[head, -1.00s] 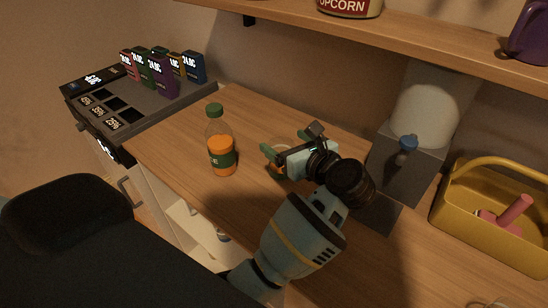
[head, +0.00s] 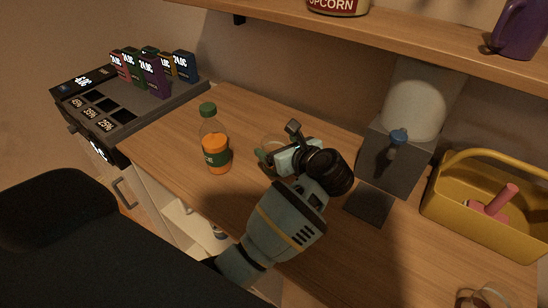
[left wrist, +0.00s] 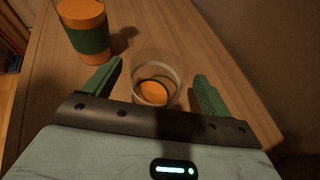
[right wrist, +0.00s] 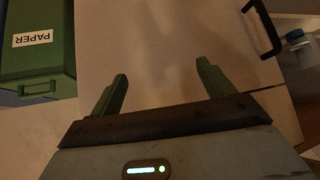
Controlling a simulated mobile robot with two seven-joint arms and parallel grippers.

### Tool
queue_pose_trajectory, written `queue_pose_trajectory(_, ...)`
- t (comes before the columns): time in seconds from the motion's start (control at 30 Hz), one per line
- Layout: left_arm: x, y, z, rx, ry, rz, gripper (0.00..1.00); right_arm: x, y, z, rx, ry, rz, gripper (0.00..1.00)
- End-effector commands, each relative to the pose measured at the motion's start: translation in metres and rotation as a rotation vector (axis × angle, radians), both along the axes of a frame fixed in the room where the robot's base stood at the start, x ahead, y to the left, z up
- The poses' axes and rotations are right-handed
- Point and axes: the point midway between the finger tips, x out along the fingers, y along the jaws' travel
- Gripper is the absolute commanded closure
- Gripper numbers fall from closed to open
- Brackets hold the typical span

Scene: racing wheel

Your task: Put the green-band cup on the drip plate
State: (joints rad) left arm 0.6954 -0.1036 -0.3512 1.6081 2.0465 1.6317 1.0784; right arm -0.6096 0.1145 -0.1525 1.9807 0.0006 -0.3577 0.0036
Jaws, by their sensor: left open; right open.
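A clear cup (left wrist: 157,70) stands between the two open fingers of my left gripper (left wrist: 158,88) in the left wrist view. Its bottom looks orange; a green band cannot be made out. In the head view the cup (head: 272,143) is mostly hidden behind my left gripper (head: 275,152). The dark square drip plate (head: 370,203) lies on the counter to the right of my left gripper, in front of the grey dispenser with a blue tap. My right gripper (right wrist: 162,88) is open and empty, seen only in the right wrist view.
An orange juice bottle (head: 215,145) stands left of the cup. The dispenser (head: 397,155) stands behind the drip plate. A yellow basket (head: 440,205) is at right, and another clear cup (head: 485,299) at the lower right edge. A shelf (head: 400,38) overhangs the back.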

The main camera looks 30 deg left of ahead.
Motion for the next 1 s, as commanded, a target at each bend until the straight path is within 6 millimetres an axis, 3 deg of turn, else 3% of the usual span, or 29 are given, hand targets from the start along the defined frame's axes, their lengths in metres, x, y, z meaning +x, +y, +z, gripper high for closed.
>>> queue_pose_trajectory(0.07, 0.005, 0.011, 0.007, 0.008, -0.009, 0.002, 0.16, 0.006, 0.000, 0.009, -0.001, -0.019, 0.001, 0.19)
queue_pose_trajectory(0.23, 0.014, 0.028, -0.003, 0.004, -0.005, 0.001, 0.16, 0.010, -0.001, 0.013, -0.001, -0.030, 0.001, 0.19)
queue_pose_trajectory(0.57, 0.017, 0.032, -0.009, 0.000, -0.002, 0.000, 0.16, 0.007, -0.002, 0.011, -0.006, -0.025, 0.004, 0.19)
queue_pose_trajectory(1.0, 0.017, 0.032, -0.008, 0.000, -0.004, 0.000, 0.70, 0.007, -0.003, 0.011, -0.006, -0.025, 0.004, 0.19)
